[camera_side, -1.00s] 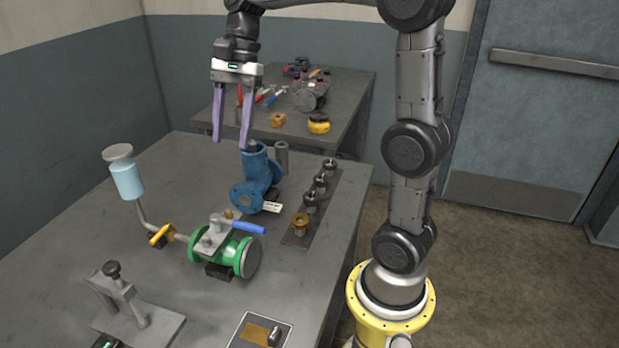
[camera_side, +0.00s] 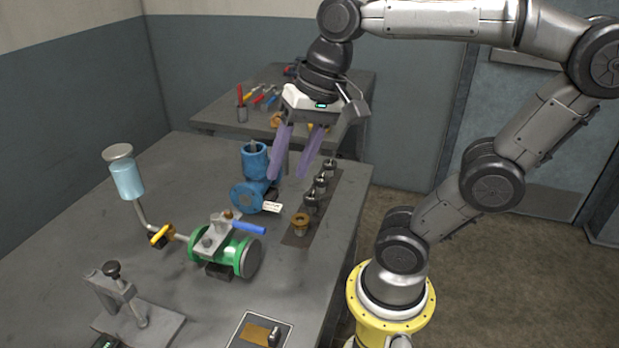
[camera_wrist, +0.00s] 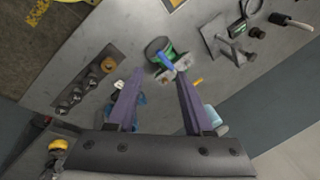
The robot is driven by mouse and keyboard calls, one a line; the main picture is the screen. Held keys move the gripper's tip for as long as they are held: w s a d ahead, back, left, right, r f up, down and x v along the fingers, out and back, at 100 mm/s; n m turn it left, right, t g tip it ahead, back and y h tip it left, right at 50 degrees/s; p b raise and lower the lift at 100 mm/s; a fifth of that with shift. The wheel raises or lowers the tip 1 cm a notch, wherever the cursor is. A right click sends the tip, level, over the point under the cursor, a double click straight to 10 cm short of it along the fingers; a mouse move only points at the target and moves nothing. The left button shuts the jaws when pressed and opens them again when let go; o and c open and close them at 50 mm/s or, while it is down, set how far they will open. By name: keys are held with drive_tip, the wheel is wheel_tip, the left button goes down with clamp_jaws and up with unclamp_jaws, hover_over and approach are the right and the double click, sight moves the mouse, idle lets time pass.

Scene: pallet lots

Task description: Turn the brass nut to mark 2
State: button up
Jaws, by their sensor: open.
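The brass nut (camera_side: 300,222) sits at the near end of a dark strip plate (camera_side: 296,240) on the bench. It also shows in the wrist view (camera_wrist: 108,65), left of my fingers. Several dark nuts (camera_side: 312,200) stand in a row behind it on the same plate. My gripper (camera_side: 286,178) is open and empty, pointing down, above and behind the brass nut and apart from it. Its two purple fingers also show in the wrist view (camera_wrist: 158,73). I cannot make out any numbered marks by the nut.
A blue valve body (camera_side: 247,196) stands left of the strip. A green valve (camera_side: 240,256) with a blue lever lies nearer. A light blue cup (camera_side: 127,180) and a grey clamp stand (camera_side: 139,312) are at left.

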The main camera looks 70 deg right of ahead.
drive_tip(key=s+f+n, duration=0.1)
drive_tip(key=s+f+n+t, duration=0.1)
drive_tip(key=s+f+n, duration=0.1)
drive_tip(key=shift+d+n+h, duration=0.3)
drive_tip(key=shift+n+h, duration=0.1)
drive_tip(key=w+d+r+m+g, duration=0.1)
drive_tip(key=w+r+m+g, duration=0.15)
drive_tip(key=w+r, duration=0.5)
drive_tip(key=m+g, duration=0.1)
drive_tip(key=g, duration=0.1)
hover_over(228, 212)
wheel_tip(228, 212, down, 6)
drive_tip(key=shift+h, duration=0.3)
wheel_tip(228, 212, down, 14)
drive_tip(key=shift+r, duration=0.1)
drive_tip(key=shift+c, duration=0.2)
clamp_jaws()
